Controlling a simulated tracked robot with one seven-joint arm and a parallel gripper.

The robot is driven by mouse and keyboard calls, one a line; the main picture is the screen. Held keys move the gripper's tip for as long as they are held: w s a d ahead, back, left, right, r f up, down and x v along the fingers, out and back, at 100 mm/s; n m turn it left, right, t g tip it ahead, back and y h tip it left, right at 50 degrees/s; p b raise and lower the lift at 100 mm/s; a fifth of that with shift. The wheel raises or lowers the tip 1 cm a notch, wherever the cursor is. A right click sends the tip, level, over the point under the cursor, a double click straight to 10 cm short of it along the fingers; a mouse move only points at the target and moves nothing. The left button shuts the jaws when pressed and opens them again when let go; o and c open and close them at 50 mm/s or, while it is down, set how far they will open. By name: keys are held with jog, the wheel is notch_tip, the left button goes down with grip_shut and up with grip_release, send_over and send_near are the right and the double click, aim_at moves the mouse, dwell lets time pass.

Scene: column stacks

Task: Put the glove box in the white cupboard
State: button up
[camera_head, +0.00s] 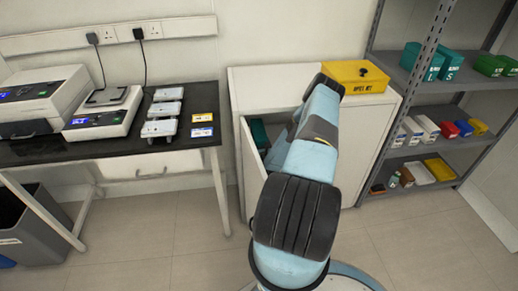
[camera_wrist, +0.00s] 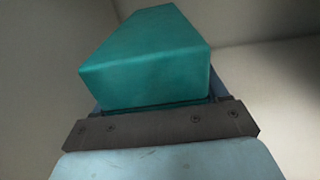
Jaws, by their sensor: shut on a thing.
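In the wrist view, the teal glove box (camera_wrist: 145,60) fills the space in front of my gripper (camera_wrist: 160,122). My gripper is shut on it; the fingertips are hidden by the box. In the head view, the white cupboard (camera_head: 262,85) stands right of the bench with its door (camera_head: 253,170) open. My arm reaches across the cupboard's front and hides much of the opening and my gripper. A teal surface (camera_head: 260,134) shows just inside the opening, left of my arm. I cannot tell whether it is the held box. Pale walls surround the box in the wrist view.
A yellow case (camera_head: 352,77) sits on the cupboard top. A grey rack (camera_head: 437,88) to the right holds teal and green boxes (camera_head: 422,62) and smaller goods. A black bench (camera_head: 100,147) with instruments is at left, with a grey bin (camera_head: 38,225) below. Floor in front is clear.

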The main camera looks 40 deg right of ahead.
jog(key=shift+w+a+f, duration=0.15)
jog(key=shift+w+f, duration=0.4)
jog(key=shift+f, duration=1.55)
jog(key=o, duration=1.4)
jog(key=v, duration=1.2)
